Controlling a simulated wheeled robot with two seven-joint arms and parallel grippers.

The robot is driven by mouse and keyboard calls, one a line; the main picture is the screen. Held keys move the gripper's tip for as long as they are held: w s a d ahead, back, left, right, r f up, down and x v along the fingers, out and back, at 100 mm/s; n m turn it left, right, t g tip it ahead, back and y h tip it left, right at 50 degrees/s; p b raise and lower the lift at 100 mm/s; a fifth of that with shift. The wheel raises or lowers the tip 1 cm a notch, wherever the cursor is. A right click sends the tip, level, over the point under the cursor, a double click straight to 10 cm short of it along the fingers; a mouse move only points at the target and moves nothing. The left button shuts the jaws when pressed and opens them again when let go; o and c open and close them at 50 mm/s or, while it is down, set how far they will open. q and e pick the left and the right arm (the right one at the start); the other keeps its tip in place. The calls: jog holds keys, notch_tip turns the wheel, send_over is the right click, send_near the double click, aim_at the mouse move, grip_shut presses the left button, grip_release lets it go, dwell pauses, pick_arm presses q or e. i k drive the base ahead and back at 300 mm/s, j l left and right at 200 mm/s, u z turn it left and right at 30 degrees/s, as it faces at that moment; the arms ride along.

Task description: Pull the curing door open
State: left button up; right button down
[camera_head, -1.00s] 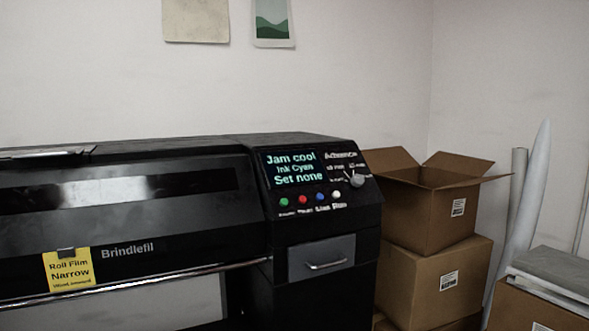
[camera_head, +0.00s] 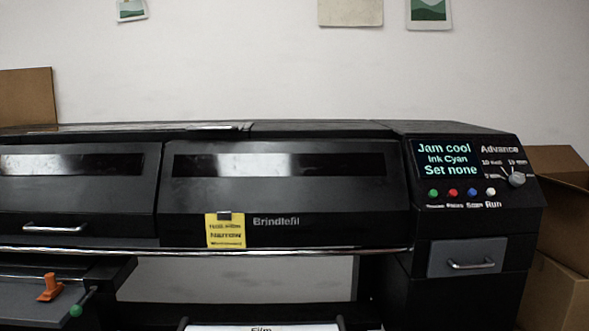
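A wide black printer (camera_head: 330,220) marked Brindlefil fills the middle of the head view. A front panel (camera_head: 80,190) with a dark window and a silver bar handle (camera_head: 56,228) is at its left and looks shut. A small grey panel (camera_head: 440,262) with a silver handle (camera_head: 471,264) sits at the right below the controls and looks shut. No readable label tells which one is the curing door. The display (camera_head: 445,159) reads "Jam cool, Ink Cyan, Set none". Neither of my grippers shows.
Below the left panel are a grey board (camera_head: 25,293), an orange lever (camera_head: 49,287) and a green knob (camera_head: 75,310). A yellow tag (camera_head: 226,231) hangs on the middle cover. Cardboard boxes (camera_head: 556,290) stand at the right. A white sheet marked Film (camera_head: 262,328) shows at the bottom.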

aim_at(102, 190)
jog(key=i+j+u, duration=0.7)
jog(key=i+j, duration=0.25)
